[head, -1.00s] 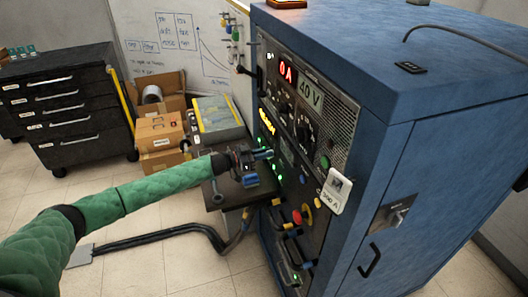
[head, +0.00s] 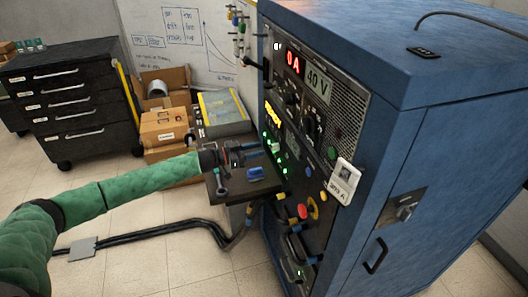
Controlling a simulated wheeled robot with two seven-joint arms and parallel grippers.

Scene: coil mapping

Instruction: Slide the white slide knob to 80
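A small pale knob (head: 275,147), which looks like the white slide knob, sits on the dark front panel of the blue cabinet (head: 375,190) among green lights. Its scale marks are too small to read. My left gripper (head: 259,150) is just left of the knob, pointing at the panel. Its two blue-tipped fingers look slightly parted with nothing between them, and a small gap seems to separate them from the knob. My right gripper is not in view.
A low dark table (head: 228,187) with a blue object (head: 255,173) stands below my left gripper. Cardboard boxes (head: 165,127) and a black drawer cabinet (head: 72,100) are at the back left. Black cables (head: 170,230) run over the floor.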

